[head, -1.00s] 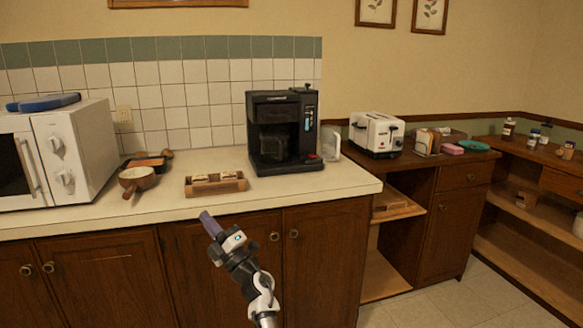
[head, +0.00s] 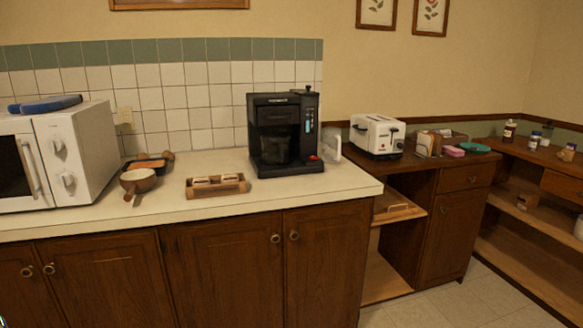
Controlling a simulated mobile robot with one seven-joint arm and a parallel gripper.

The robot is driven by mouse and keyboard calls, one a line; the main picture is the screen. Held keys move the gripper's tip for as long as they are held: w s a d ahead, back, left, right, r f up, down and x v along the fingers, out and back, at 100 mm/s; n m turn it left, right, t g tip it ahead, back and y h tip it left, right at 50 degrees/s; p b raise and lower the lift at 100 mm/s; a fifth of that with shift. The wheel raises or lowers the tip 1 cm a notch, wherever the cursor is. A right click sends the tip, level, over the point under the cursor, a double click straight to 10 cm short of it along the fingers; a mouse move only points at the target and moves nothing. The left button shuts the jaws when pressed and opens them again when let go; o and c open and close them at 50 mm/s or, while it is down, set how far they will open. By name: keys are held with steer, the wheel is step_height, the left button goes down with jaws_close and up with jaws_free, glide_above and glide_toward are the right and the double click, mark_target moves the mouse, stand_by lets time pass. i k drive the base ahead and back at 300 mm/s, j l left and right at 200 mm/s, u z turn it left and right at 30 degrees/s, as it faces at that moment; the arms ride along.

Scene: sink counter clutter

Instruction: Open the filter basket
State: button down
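A black coffee maker (head: 285,132) stands upright on the counter in the head view, right of the middle. Its filter basket (head: 277,116) is the dark section under the top housing, above the carafe, and looks flush with the front. A dark glass carafe (head: 276,149) sits in the bay below it. My gripper is not in view. Only a tiny bit of something shows at the bottom left corner, too small to tell what it is.
A wooden tray (head: 217,192) with small items lies left of the coffee maker. A brown-handled bowl (head: 138,182) and a white microwave (head: 66,152) stand further left. A white toaster (head: 377,136) is to the right. The counter front (head: 300,190) before the coffee maker is clear.

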mark_target(274, 114)
steer(key=i+u, duration=0.5)
steer(key=i, duration=0.65)
